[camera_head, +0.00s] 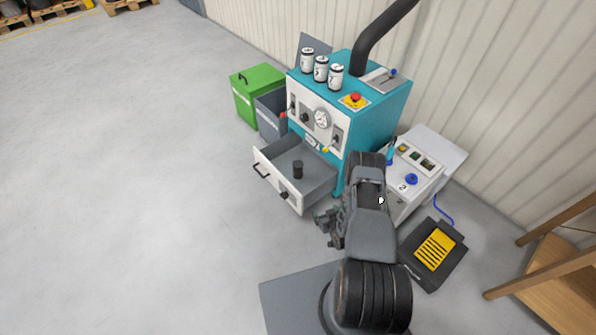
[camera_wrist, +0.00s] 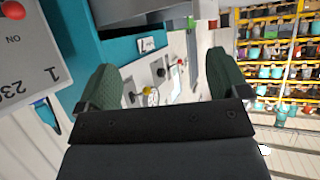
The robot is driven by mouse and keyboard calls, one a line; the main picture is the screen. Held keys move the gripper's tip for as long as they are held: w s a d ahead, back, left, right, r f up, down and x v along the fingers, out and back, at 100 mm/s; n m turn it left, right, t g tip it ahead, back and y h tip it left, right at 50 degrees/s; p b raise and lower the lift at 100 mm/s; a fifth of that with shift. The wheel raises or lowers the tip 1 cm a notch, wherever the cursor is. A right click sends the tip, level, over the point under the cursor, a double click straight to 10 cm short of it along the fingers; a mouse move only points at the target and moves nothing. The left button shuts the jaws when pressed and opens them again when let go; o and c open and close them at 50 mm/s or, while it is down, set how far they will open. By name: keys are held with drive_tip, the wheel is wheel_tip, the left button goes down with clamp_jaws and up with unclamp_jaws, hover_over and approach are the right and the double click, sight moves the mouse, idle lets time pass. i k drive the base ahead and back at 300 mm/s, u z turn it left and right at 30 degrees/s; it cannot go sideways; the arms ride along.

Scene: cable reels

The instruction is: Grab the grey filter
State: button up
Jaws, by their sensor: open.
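A small dark grey cylinder (camera_head: 297,169), which looks like the filter, stands upright in the open drawer (camera_head: 318,187) of the teal machine in the head view. My gripper (camera_head: 322,219) is below and to the right of the drawer in that view, apart from the cylinder. In the wrist view my gripper (camera_wrist: 163,72) has its two green fingers wide apart with nothing held between them. The machine's front panel shows beyond the fingers. The cylinder cannot be made out in the wrist view.
The teal machine (camera_head: 385,105) carries several white labelled canisters (camera_head: 321,69) and a red button (camera_head: 356,98). A green bin (camera_head: 257,95) stands left of it. A white control cabinet (camera_head: 415,165) and a black-yellow pedal (camera_head: 435,250) are at right. The floor at left is clear.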

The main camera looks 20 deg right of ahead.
sight(297, 165)
drive_tip(key=u, duration=0.05)
drive_tip(key=i, duration=1)
drive_tip(key=z, duration=0.05)
